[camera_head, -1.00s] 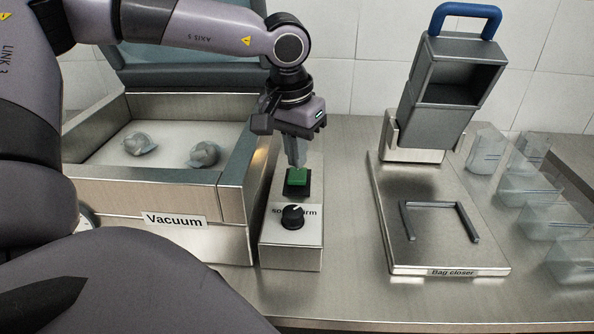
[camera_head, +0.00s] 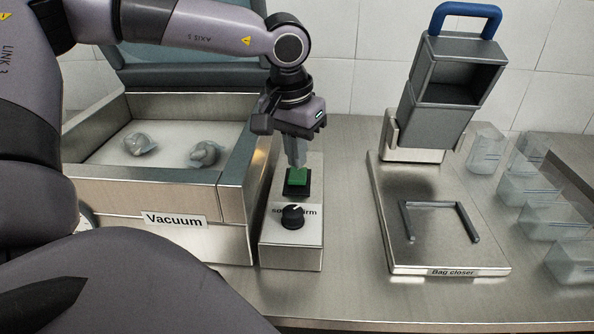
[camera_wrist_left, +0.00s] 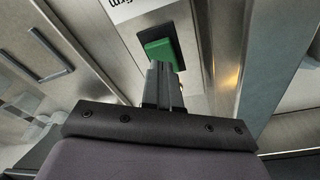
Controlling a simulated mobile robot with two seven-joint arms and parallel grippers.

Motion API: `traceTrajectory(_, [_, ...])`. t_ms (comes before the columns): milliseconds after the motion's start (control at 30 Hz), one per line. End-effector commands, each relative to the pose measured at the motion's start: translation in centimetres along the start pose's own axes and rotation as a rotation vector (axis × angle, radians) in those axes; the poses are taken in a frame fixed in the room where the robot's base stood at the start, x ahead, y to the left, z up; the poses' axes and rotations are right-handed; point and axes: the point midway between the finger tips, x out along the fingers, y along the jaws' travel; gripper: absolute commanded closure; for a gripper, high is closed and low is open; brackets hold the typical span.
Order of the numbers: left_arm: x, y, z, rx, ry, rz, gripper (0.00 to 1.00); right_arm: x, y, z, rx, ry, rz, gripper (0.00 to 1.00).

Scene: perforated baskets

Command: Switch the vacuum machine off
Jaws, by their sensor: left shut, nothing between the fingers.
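The vacuum machine (camera_head: 120,186) is a steel box labelled "Vacuum" at the left in the head view, with its lid raised at the back. Its control box (camera_head: 291,241) stands at its right side, with a green button (camera_head: 297,177) and a black knob (camera_head: 292,217) in front of it. My left gripper (camera_head: 296,164) is shut and empty, pointing down with its tips at the green button's far edge. In the left wrist view the fingertips (camera_wrist_left: 162,68) overlap the edge of the green button (camera_wrist_left: 160,50); whether they press it I cannot tell. My right gripper is not in view.
Two wrapped items (camera_head: 205,153) lie inside the vacuum machine. A bag closer (camera_head: 443,262) with a blue handle stands to the right, and several clear containers (camera_head: 530,190) stand beyond it. The counter between control box and bag closer is clear.

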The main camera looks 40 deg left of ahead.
Motion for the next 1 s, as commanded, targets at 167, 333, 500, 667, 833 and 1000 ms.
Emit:
traceTrajectory(167, [0.3, 0.0, 0.1, 0.0, 0.0, 0.0, 1.0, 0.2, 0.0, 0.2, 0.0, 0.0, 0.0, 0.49])
traceTrajectory(333, [0.6, 0.0, 0.1, 0.0, 0.0, 0.0, 1.0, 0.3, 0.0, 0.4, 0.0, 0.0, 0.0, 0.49])
traceTrajectory(500, [0.8, 0.0, 0.1, 0.0, 0.0, -0.001, 1.0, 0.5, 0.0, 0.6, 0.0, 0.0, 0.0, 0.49])
traceTrajectory(667, [1.1, 0.0, 0.2, 0.0, 0.0, -0.001, 1.0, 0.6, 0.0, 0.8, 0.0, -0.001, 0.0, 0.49])
traceTrajectory(833, [1.3, 0.0, 0.2, 0.0, 0.0, -0.001, 1.0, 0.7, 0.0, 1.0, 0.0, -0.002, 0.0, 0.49])
traceTrajectory(1000, [1.6, 0.0, 0.2, 0.0, -0.001, -0.001, 1.0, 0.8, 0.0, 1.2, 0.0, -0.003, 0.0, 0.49])
